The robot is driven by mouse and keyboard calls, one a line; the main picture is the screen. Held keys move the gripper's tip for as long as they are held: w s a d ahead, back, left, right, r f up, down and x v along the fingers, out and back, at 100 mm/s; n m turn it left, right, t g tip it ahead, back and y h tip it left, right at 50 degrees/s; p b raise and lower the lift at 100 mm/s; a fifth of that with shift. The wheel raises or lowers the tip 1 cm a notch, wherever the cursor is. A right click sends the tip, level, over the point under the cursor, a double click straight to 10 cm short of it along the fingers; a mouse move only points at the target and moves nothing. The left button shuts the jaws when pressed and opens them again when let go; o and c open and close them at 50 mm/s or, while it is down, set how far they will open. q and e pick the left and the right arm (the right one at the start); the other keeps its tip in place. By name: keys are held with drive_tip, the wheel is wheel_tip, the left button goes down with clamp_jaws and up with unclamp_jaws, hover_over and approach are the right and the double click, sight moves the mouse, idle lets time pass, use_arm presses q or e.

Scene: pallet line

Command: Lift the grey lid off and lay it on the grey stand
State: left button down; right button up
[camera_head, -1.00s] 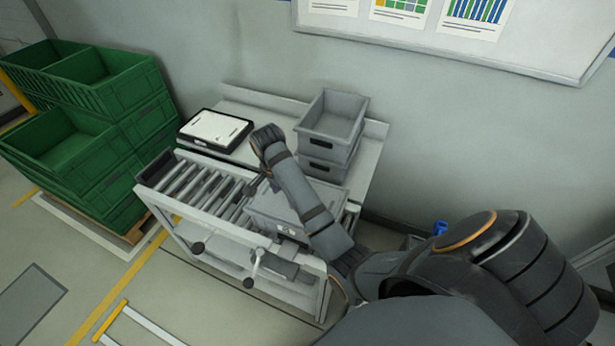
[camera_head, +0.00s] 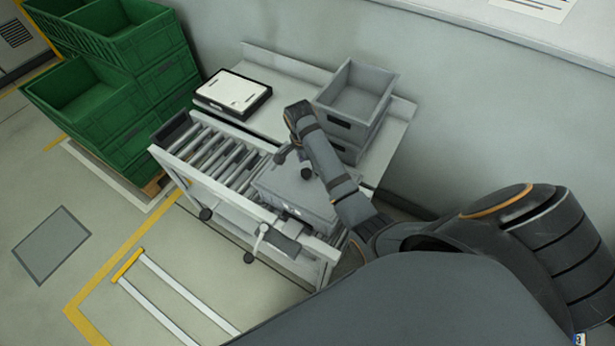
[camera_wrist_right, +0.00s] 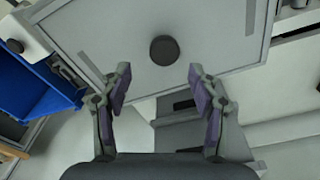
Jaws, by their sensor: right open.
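The grey lid (camera_head: 275,181) lies flat on a grey box (camera_head: 318,214) on the roller conveyor. Its dark round knob (camera_head: 306,173) shows on top, and also in the right wrist view (camera_wrist_right: 164,50). My right gripper (camera_head: 284,154) is over the back of the lid, behind the knob. In the right wrist view its two fingers (camera_wrist_right: 158,82) are wide apart and empty, with the knob beyond the gap between their tips. My forearm hides the lid's right part. I cannot make out for sure which thing is the grey stand. My left gripper is out of view.
A black-edged device with a white top (camera_head: 235,92) and stacked grey crates (camera_head: 356,92) stand on the bench behind the conveyor. Green crates (camera_head: 112,100) stand on a pallet at left. A blue bin (camera_wrist_right: 40,84) shows in the right wrist view. Front-left floor is mostly free.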

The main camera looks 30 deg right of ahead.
sight(306, 172)
drive_tip(key=f, duration=0.2)
drive_tip(key=a+f+p, duration=0.1)
drive_tip(key=shift+w+f+p, duration=0.15)
drive_tip(key=shift+f+p, duration=0.15)
drive_tip(key=shift+f, duration=0.4)
drive_tip(key=shift+w+d+f, duration=0.1)
drive_tip(key=shift+d+f, duration=0.05)
drive_tip(key=shift+f, duration=0.05)
drive_tip(key=shift+r, duration=0.1)
clamp_jaws()
